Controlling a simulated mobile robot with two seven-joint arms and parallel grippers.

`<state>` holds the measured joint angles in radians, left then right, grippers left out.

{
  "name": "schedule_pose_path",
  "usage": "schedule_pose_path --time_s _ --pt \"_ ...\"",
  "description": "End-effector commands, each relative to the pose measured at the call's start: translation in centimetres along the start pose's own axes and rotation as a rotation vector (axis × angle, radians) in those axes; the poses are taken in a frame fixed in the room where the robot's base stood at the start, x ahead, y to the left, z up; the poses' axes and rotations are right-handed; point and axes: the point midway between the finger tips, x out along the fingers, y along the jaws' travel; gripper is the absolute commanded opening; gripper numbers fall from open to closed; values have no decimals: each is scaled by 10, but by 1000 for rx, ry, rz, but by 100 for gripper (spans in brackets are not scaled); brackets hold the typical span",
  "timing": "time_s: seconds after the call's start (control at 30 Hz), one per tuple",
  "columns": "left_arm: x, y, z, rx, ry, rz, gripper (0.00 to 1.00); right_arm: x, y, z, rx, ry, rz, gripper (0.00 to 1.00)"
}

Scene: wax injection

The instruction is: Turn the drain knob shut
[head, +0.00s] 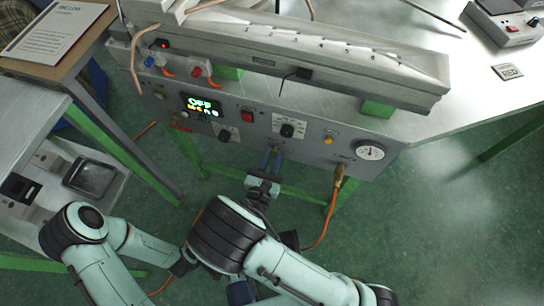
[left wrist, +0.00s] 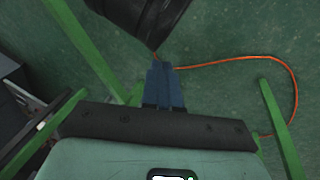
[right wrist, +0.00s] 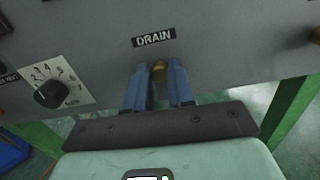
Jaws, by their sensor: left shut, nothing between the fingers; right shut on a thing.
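The drain knob (right wrist: 159,70) is a small brass piece under the "DRAIN" label (right wrist: 153,37) on the grey front panel, in the right wrist view. My right gripper (right wrist: 160,78) has its blue fingers shut on the knob, one on each side, hiding part of it. In the head view, this gripper (head: 270,158) reaches up to the panel's lower edge, and the knob is mostly hidden. My left gripper (left wrist: 164,72) is shut and empty above the green floor in the left wrist view, apart from the panel.
The panel carries a dial knob (right wrist: 48,93), a lit display (head: 201,105), a red switch (head: 248,115) and a pressure gauge (head: 370,151). A brass fitting (head: 340,172) with an orange hose (head: 326,222) hangs right of my right gripper. Green table legs (left wrist: 281,130) stand around.

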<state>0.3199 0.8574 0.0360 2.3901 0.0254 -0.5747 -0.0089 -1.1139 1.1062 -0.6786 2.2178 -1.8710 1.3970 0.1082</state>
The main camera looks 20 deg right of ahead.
Motion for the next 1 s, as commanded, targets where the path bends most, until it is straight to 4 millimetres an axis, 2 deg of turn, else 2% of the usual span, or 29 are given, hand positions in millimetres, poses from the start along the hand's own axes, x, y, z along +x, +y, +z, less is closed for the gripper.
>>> schedule_pose_path --time_s 0.27,0.57,1.0 --pt "-4 2 6 1 -16 1 0 0 -1 -1 177 4 -1 0" --pt "-5 2 8 2 -24 2 0 0 -1 -2 460 5 -3 0" --pt "6 -2 -5 -2 15 -2 0 -1 -2 -4 878 6 -3 0"
